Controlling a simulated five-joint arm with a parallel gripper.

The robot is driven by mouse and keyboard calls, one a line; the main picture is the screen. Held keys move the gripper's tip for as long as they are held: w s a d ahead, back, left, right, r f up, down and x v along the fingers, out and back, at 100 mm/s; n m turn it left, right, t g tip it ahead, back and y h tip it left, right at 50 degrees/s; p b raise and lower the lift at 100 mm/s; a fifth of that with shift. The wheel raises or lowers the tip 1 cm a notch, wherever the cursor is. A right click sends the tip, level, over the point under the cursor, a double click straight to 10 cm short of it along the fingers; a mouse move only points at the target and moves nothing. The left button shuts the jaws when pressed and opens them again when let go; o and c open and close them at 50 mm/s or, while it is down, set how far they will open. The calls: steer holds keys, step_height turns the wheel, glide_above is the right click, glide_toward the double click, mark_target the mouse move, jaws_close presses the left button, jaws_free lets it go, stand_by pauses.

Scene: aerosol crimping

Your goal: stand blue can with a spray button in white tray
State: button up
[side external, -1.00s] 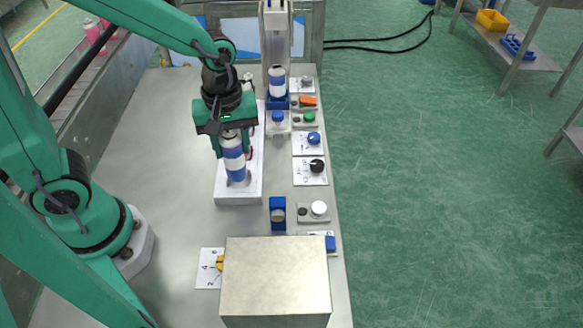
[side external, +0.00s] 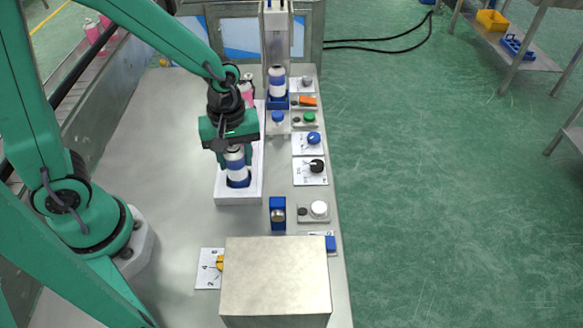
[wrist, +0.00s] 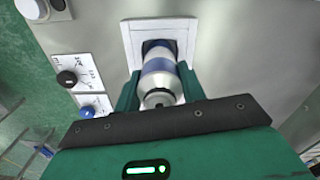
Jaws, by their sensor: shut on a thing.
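The blue-and-white can (side external: 237,173) stands roughly upright at the near end of the white tray (side external: 226,198). In the wrist view the can (wrist: 160,72) has its lower end inside the square opening of the tray (wrist: 131,42). Whether its base touches the tray floor cannot be told. My gripper (side external: 237,160) is shut on the can from above, with one green finger on each side. In the wrist view my gripper (wrist: 158,88) shows the can's metal shoulder and small top between the fingers. The spray button is not clear.
Pink cans (side external: 246,88) stand at the tray's far end. Another blue-and-white can (side external: 277,82) stands in the machine behind. Knob panels (side external: 312,168) and a blue block (side external: 278,212) line the right. A metal box (side external: 275,280) stands in front. The table left of the tray is clear.

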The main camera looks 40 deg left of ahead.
steer(key=shift+f, duration=0.1)
steer(key=o, duration=1.1)
step_height(320, 180, up, 12)
steer(key=shift+r, duration=0.15)
stand_by(0.7)
steer(key=shift+s+a+r+m+t, duration=0.3)
steer(key=shift+a+r+m, duration=0.2)
steer(key=shift+m, duration=0.1)
steer(key=shift+s+a+r+m+t, duration=0.8)
steer(key=shift+s+a+m+t, duration=0.15)
steer(key=shift+m, duration=0.7)
steer(key=shift+s+a+r+m+t, duration=0.85)
steer(key=shift+s+m, duration=0.25)
steer(key=shift+m, duration=0.6)
steer(key=shift+s+a+r+m+t, duration=0.7)
steer(key=shift+s+a+m, duration=0.3)
steer(key=shift+m, duration=0.65)
